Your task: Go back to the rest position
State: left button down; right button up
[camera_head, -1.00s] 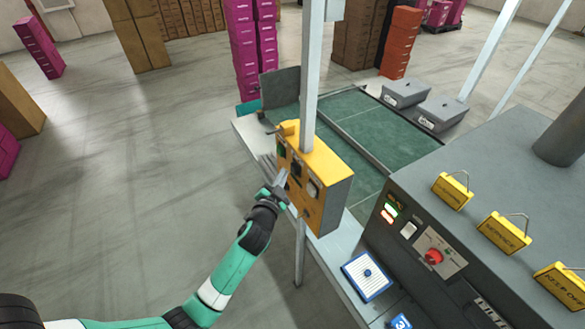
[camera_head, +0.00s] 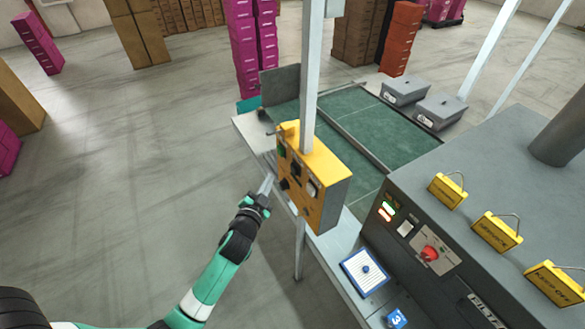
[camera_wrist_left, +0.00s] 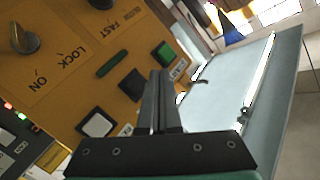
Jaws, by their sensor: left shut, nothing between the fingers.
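My left gripper (camera_head: 267,184) is shut and empty, just left of the yellow control box (camera_head: 325,178) and apart from it in the head view. In the left wrist view the closed fingers (camera_wrist_left: 160,85) point toward the box's yellow face (camera_wrist_left: 85,62). That face carries a green button (camera_wrist_left: 164,54), a white button (camera_wrist_left: 98,124), a black button (camera_wrist_left: 134,85) and a knob (camera_wrist_left: 24,38) near the words LOCK and ON. My right gripper is in neither view.
The box hangs on a grey post (camera_head: 309,90) beside the green conveyor (camera_head: 375,125). A grey machine (camera_head: 470,190) with yellow tags stands at the right. Grey lidded boxes (camera_head: 405,90) sit along the conveyor. The floor (camera_head: 130,180) at the left is clear.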

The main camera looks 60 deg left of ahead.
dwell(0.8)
pick_arm(q)
jog(key=w+d+r+t+h+p, duration=0.1)
jog(key=w+d+r+t+p, duration=0.25)
jog(key=r, duration=0.85)
jog(key=w+d+r+t, duration=0.2)
jog(key=w+d+r, duration=0.3)
jog(key=r, duration=0.6)
jog(key=w+d+r+t+h+p, duration=0.1)
jog(key=w+d+r+t+p, duration=0.15)
jog(key=d+r, duration=0.65)
jog(key=s+d+r+t+h, duration=0.2)
jog(key=s+d+r+h, duration=0.1)
jog(key=r, duration=0.7)
jog(key=s+d+r+m+t+h+p, duration=0.1)
jog(key=s+d+r+t+h, duration=0.2)
jog(key=r, duration=0.7)
jog(key=s+d+r+m+t+h+p, duration=0.1)
jog(key=s+d+r+t+h, duration=0.1)
jog(key=s+d+r+h, duration=0.3)
notch_tip(320, 180, up, 5)
jog(key=shift+s+d+f, duration=0.1)
jog(key=shift+s+d, duration=0.15)
jog(key=shift+d, duration=0.35)
jog(key=c, duration=1.6)
grip_release()
